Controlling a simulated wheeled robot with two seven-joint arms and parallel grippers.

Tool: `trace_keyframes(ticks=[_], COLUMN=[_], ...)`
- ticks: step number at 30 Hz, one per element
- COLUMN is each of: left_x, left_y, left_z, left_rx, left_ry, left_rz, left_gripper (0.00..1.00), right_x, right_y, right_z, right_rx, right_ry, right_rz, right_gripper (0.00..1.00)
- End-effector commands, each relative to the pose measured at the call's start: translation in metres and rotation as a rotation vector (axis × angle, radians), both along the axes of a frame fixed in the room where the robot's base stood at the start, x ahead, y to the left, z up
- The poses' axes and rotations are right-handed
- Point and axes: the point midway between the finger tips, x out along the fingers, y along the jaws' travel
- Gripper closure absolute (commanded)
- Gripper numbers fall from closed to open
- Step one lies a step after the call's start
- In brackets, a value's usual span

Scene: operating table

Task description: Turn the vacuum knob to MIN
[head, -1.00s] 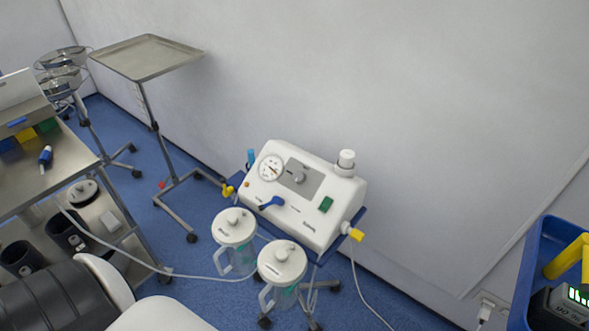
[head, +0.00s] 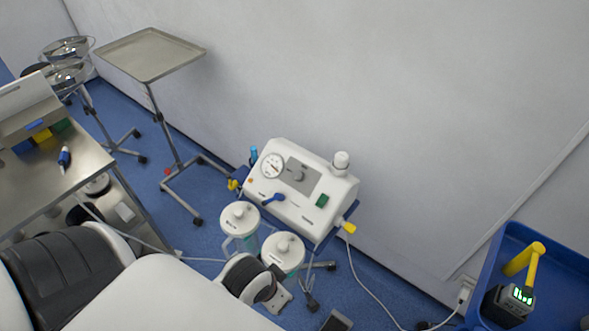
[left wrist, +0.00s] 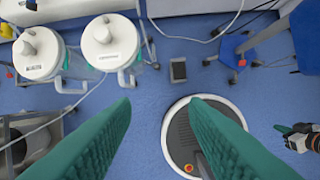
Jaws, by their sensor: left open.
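The white suction machine (head: 331,216) stands against the wall in the head view. Its grey vacuum knob (head: 299,175) sits on the grey front panel, right of the round gauge (head: 272,165). I cannot read the knob's setting. My left arm reaches in from the lower left, and its wrist is in front of and below the machine, close to the jars. My left gripper (left wrist: 160,106) is open and empty, with two teal fingers spread over the floor in the left wrist view. What looks like my right gripper (left wrist: 297,136) is small at that view's right edge; its jaws are unclear.
Two lidded jars (head: 240,217) (head: 283,248) stand in front of the machine. A blue lever (head: 272,199) and green switch (head: 322,200) are on its face. A cable (head: 376,292) runs along the floor. A blue tray (head: 560,270) is at right, a steel stand (head: 150,55) at left.

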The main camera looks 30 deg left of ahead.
Motion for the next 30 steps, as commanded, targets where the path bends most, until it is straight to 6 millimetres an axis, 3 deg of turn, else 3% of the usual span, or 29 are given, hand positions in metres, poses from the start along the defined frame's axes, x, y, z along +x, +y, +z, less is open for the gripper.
trace_keyframes(ticks=[3,5,17,23,27,30], left_x=[0.001,0.01,0.089,0.155,0.213,0.239], left_y=[0.002,0.005,0.035,0.084,0.141,0.175], left_z=[0.039,0.048,0.01,0.002,0.014,0.025], left_rx=[-0.003,-0.006,-0.036,-0.043,-0.025,-0.008], left_ry=[-0.022,-0.039,-0.149,-0.266,-0.397,-0.471], left_rz=[-0.024,-0.074,-0.319,-0.396,-0.404,-0.39], left_gripper=[0.59,0.59,0.59,0.59,0.59,0.59], right_x=[0.0,0.001,0.001,0.002,0.001,0.001], right_y=[-0.002,-0.003,-0.008,-0.008,-0.007,-0.007], right_z=[0.015,0.019,0.018,0.018,0.018,0.018], right_rx=[-0.003,-0.004,-0.009,-0.009,-0.009,-0.008], right_ry=[-0.001,-0.002,-0.002,-0.002,-0.002,-0.002], right_rz=[0.001,0.002,0.002,0.002,0.001,0.001], right_gripper=[1.0,1.0,1.0,1.0,1.0,1.0])
